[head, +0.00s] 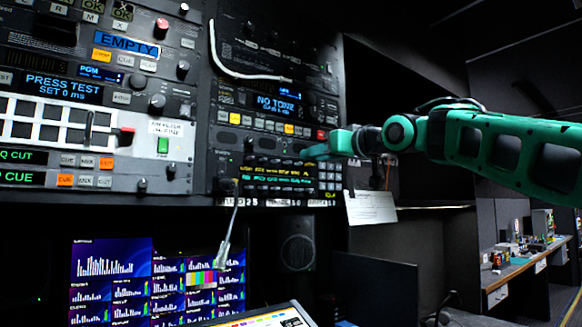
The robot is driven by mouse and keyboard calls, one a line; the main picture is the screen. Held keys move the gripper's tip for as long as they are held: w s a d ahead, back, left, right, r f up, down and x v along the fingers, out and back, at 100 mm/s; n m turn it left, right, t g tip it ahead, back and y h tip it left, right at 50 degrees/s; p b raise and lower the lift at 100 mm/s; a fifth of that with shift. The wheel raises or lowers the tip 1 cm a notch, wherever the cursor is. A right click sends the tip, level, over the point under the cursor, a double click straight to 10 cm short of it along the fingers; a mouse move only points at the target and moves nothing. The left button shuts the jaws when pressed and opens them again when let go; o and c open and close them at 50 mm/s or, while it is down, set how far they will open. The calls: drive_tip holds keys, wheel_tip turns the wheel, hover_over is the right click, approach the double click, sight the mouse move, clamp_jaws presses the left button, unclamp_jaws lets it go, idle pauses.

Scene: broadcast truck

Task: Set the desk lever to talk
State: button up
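No control that I can read as the desk lever or its talk position is legible in the head view. A red-tipped lever (127,131) sticks out of the left rack panel, beside a slim grey lever (88,126) over a white grid. My gripper (308,153) is at the right rack, at the level just below the "NO TONE" display (277,104), well right of these levers. Its fingers show edge-on, so the gap between them is hidden. I cannot tell whether it touches the panel.
A white cable (233,68) loops across the right rack, and another cable (230,225) hangs below it. A paper sheet (370,207) hangs under my arm. Monitors (110,270) stand below the racks. A workbench (520,262) is at the far right.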

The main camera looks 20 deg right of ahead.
sight(290, 162)
drive_tip(key=x, duration=1)
drive_tip(key=shift+w+f, duration=0.1)
drive_tip(key=shift+w, duration=0.2)
clamp_jaws()
